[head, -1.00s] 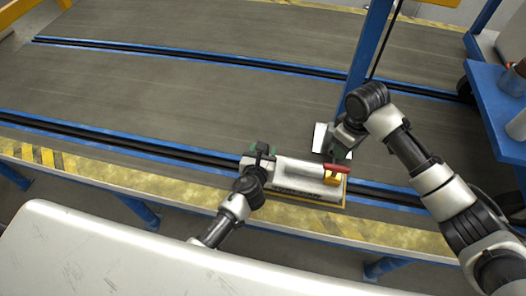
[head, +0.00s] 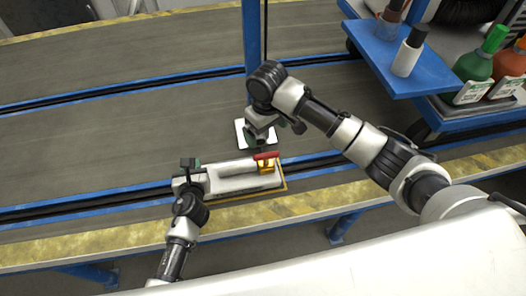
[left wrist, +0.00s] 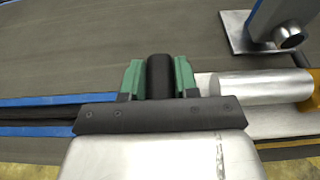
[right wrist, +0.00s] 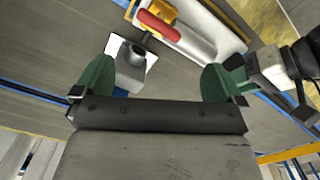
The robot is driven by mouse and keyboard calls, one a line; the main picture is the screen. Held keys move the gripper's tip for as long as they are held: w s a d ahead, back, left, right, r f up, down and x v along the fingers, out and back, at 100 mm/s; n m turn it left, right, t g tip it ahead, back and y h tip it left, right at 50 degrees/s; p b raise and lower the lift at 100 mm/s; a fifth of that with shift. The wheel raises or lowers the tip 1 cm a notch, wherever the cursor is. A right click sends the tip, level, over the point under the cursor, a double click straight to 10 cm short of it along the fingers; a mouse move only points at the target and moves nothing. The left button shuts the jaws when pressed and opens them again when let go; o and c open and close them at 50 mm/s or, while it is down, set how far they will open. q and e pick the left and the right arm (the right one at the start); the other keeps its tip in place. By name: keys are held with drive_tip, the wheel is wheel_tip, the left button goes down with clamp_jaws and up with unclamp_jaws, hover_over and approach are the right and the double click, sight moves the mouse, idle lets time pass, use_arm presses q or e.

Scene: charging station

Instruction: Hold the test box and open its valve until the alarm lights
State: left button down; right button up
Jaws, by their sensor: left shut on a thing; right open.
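My left gripper (head: 190,166) is at the box's left end. In the left wrist view its green fingers (left wrist: 160,78) are shut on a black grip (left wrist: 160,76). My right gripper (head: 256,140) is open and empty, just behind and above the red handle. No lit alarm shows.
A blue post (head: 251,45) rises from a white foot plate (head: 241,133) close behind the right gripper. A blue cart shelf (head: 400,62) with bottles stands at the upper right. The grey deck (head: 110,90) left of the post is clear.

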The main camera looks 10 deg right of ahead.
sight(266, 154)
wheel_tip(266, 154, down, 11)
drive_tip(key=m, duration=0.5)
drive_tip(key=shift+r, duration=0.1)
idle(0.3)
drive_tip(key=c, duration=0.7)
drive_tip(key=shift+c, duration=0.2)
